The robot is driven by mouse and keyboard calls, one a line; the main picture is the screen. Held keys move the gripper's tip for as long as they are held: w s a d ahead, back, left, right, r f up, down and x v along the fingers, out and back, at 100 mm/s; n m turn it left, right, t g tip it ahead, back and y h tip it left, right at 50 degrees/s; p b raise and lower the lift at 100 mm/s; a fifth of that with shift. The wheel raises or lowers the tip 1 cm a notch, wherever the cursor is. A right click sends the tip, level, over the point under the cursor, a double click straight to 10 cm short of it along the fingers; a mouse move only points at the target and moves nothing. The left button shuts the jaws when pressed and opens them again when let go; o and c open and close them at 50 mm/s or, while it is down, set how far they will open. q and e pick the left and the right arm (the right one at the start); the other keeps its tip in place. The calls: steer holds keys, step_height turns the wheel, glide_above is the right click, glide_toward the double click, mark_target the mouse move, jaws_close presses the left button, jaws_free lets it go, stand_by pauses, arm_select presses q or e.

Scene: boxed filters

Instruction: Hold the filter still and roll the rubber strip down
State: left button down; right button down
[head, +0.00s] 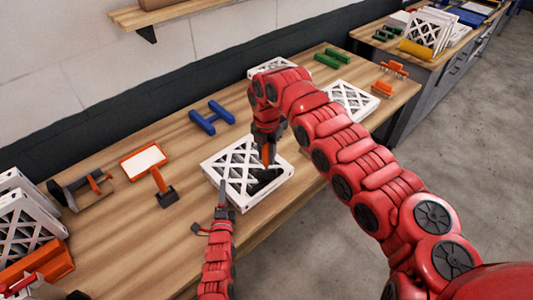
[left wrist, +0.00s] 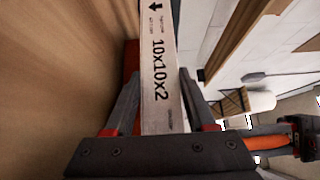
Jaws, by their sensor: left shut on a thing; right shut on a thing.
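The white-framed lattice filter (head: 213,170) lies flat on the wooden bench in the head view. My left gripper (head: 222,197) is shut on its near left side; the left wrist view shows the filter's edge (left wrist: 160,70), printed 10x10x2, between the fingers. My right gripper (head: 267,146) is above the filter, shut on an orange-handled piece (head: 267,155), which points down at the filter. A dark shape (head: 265,180) lies on the filter's right part beneath it; I cannot tell whether it is the rubber strip, part of the tool or shadow.
More filters (head: 25,228) stand at far left, and another filter (head: 351,99) lies at right. Bench front right of the filter is clear.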

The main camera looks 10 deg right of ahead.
steer(key=shift+f, duration=0.55)
stand_by(1.2)
steer(key=shift+r, duration=3.55)
steer(key=shift+f, duration=0.1)
steer(key=shift+f, duration=2.9)
steer(key=shift+f, duration=0.5)
steer(key=shift+s+f, duration=0.15)
steer(key=shift+f, duration=0.05)
